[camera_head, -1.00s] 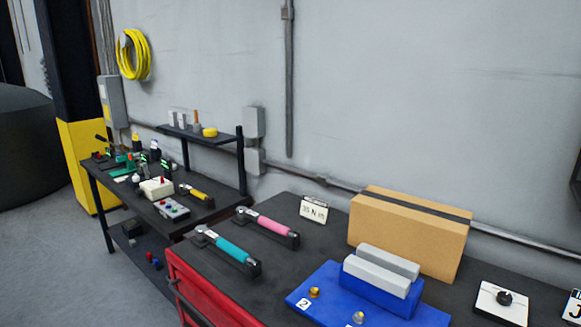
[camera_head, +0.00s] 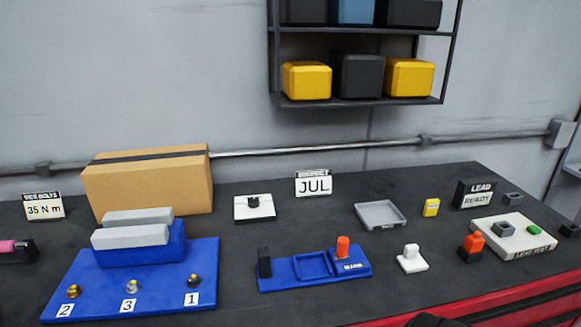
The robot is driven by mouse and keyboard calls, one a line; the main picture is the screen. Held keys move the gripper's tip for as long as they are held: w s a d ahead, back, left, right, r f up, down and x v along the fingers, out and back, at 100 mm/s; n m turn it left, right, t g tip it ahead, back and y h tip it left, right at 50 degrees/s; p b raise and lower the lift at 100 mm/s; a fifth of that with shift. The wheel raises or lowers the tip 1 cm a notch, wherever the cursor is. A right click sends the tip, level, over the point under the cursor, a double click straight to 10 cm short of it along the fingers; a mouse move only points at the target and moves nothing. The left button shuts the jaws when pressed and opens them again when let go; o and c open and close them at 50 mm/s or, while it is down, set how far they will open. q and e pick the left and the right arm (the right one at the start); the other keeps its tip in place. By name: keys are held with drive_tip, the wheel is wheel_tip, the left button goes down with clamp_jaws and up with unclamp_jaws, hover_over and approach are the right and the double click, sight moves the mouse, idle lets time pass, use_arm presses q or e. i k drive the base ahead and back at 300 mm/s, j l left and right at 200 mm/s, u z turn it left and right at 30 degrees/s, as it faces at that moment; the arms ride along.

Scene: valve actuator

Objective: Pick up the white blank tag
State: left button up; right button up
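A small plain white piece (camera_head: 412,262), a flat plate with an upright white block on it, stands on the dark bench right of centre. It bears no visible writing and is the likeliest white blank tag, though I cannot be certain. A blue fixture (camera_head: 285,282) lies just left of it, with a square recess, a black upright block, an orange peg (camera_head: 342,247) and a small white label too small to read. A dark shape at the bottom edge is possibly part of my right gripper (camera_head: 430,321); no fingers are distinguishable. My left gripper is out of view.
An orange-topped dark block (camera_head: 471,247) and a white plate (camera_head: 512,239) stand to the right. A grey tray (camera_head: 381,215) and yellow block (camera_head: 431,207) lie behind. A numbered blue base (camera_head: 205,262), cardboard box (camera_head: 150,190) and JUL sign (camera_head: 313,185) are farther left.

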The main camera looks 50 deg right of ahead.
sight(412, 261)
drive_tip(key=z, duration=2.4)
drive_tip(key=l+u, duration=0.1)
drive_tip(key=u, duration=0.4)
drive_tip(key=i+l+u, duration=0.1)
drive_tip(key=l+u, duration=0.35)
drive_tip(key=l, duration=0.3)
drive_tip(key=l+u, duration=0.4)
drive_tip(key=l, duration=0.35)
